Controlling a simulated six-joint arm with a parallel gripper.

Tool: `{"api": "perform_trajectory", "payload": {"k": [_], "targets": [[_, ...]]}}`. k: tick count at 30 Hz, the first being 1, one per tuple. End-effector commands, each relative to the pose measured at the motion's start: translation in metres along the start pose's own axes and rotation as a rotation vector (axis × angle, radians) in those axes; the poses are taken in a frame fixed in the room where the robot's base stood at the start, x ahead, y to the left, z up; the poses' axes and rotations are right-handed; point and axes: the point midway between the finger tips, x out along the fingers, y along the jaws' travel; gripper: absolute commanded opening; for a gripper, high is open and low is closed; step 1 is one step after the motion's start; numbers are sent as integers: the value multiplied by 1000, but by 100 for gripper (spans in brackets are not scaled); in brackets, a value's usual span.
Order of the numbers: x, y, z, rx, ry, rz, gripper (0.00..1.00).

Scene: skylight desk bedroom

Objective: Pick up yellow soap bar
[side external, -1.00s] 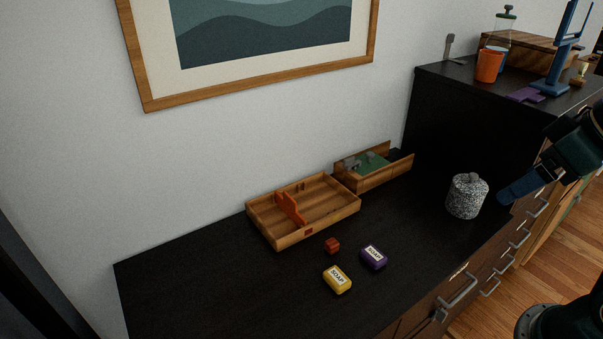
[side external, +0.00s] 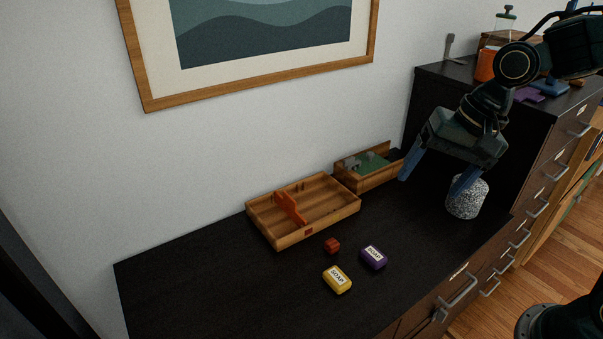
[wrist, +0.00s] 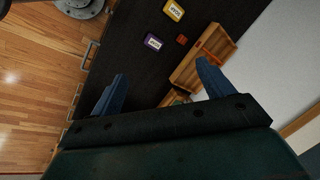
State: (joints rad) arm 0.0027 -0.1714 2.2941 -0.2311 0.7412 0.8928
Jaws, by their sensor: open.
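The yellow soap bar (side external: 337,280) lies label up on the dark desktop, nearest the front among the small items. In the wrist view the yellow soap bar (wrist: 174,9) is at the top edge. My gripper (side external: 432,183) is open and empty, up and to the right of the soap, in front of the speckled jar in the side view. The gripper is well apart from the soap.
A purple soap bar (side external: 373,257) and a small red cube (side external: 332,245) lie close to the yellow soap. A wooden tray (side external: 283,241) and a wooden box (side external: 379,181) stand behind. A speckled jar (side external: 466,204) is at right. The desk's left side is clear.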

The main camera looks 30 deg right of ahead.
Motion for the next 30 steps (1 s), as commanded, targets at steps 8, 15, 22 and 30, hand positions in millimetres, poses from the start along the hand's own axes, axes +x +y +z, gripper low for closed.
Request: {"api": "perform_trajectory", "payload": {"k": [8, 15, 22, 30], "targets": [[50, -25, -12, 296, -115, 25, 80], [98, -41, -17, 560, -210, 68, 80], [139, -51, -18, 786, -284, 118, 80], [158, -55, -17, 898, -318, 148, 80]]}}
